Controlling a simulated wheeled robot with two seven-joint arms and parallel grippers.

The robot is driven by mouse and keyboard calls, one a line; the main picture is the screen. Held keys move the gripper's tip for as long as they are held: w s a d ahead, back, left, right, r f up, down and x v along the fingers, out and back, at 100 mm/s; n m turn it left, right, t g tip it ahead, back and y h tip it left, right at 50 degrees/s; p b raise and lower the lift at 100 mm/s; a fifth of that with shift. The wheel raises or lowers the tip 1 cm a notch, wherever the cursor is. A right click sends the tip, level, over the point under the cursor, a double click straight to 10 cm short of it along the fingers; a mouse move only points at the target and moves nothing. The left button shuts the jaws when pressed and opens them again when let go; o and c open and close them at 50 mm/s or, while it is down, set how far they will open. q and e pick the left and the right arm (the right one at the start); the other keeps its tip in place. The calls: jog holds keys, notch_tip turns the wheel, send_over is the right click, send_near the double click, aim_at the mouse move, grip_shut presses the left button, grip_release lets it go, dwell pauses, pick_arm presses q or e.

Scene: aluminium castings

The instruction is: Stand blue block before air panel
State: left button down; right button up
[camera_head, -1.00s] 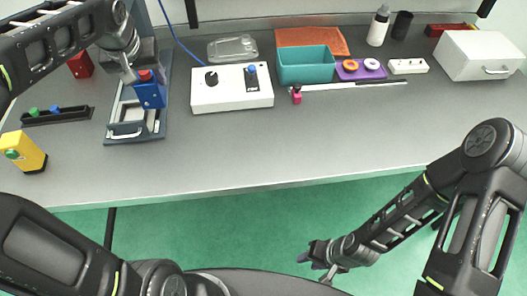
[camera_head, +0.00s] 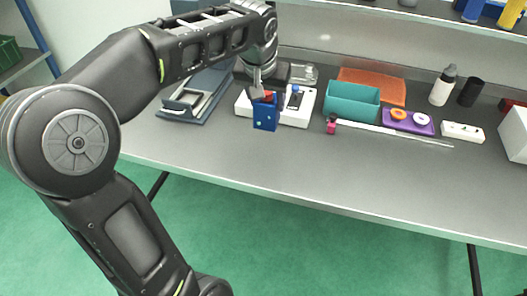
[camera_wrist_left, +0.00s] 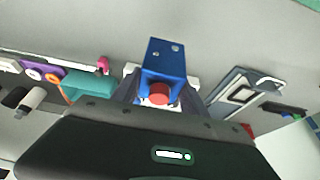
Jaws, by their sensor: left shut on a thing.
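The blue block (camera_head: 266,115) has a red part on top and small pale dots on its face. My left gripper (camera_head: 262,97) is shut on it and holds it in front of the white panel (camera_head: 299,111). The panel carries a black knob, mostly hidden behind the gripper, and a blue-topped switch. Whether the block touches the table cannot be told. In the left wrist view the blue block (camera_wrist_left: 165,58) sits between the fingers, its red knob toward the camera. My right gripper is out of view.
A grey fixture with a handle (camera_head: 188,100) lies left of the panel. To the right are a teal bin (camera_head: 352,103), a pink-ended rod (camera_head: 331,127), a purple tray (camera_head: 408,124) and a white bottle (camera_head: 441,88). The table front is clear.

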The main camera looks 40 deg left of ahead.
aim_at(268, 120)
pick_arm(q)
jog(key=shift+d+f, duration=0.15)
jog(key=shift+f, duration=2.9)
jog(key=shift+f, duration=1.9)
jog(key=shift+f, duration=0.1)
jog(key=c, duration=0.6)
grip_release()
